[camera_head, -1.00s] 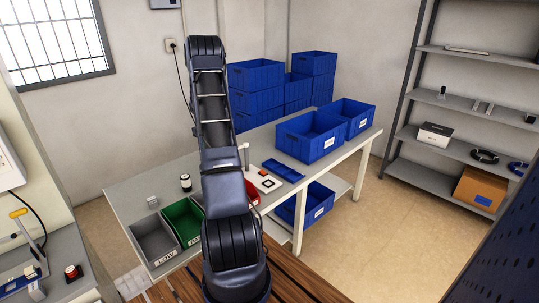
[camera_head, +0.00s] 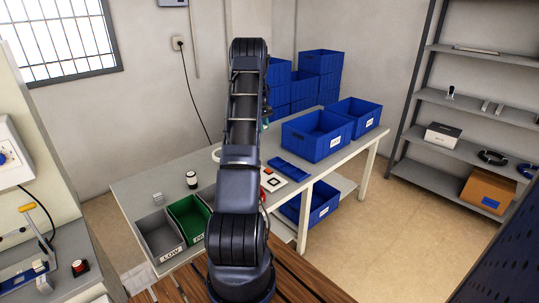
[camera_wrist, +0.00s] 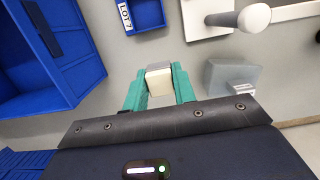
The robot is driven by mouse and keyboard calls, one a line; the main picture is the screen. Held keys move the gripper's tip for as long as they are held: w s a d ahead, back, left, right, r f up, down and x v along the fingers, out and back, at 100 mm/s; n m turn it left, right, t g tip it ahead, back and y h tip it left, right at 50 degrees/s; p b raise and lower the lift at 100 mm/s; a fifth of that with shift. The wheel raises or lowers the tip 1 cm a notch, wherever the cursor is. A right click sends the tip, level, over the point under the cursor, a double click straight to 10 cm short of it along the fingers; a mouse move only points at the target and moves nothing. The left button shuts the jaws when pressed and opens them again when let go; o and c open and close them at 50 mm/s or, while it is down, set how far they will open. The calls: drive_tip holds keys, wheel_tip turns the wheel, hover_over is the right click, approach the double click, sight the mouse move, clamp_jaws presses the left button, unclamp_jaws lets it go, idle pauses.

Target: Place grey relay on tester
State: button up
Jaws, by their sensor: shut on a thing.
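In the wrist view my gripper (camera_wrist: 159,88) has its two green fingers shut on a small pale grey-cream block (camera_wrist: 159,78). Its colour suits the grey relay, but no terminals show, so I cannot be sure. A separate grey box with pale metal pins (camera_wrist: 232,78) lies right of my gripper, apart from it. A white plate (camera_wrist: 200,25) with a round-ended pale lever (camera_wrist: 250,18), seemingly the tester, is at the top right. In the head view a white plate with a dark square (camera_head: 271,181) shows beside my arm, which hides most of my gripper.
In the head view, grey LOW (camera_head: 160,235) and green (camera_head: 187,222) bins stand at the bench's near left. A black-and-white cylinder (camera_head: 192,180) stands behind them.

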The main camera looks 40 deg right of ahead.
sight(265, 160)
wheel_tip(265, 160, down, 18)
drive_tip(key=shift+f, duration=0.1)
idle(0.5)
drive_tip(key=shift+f, duration=0.15)
drive_tip(key=o, duration=1)
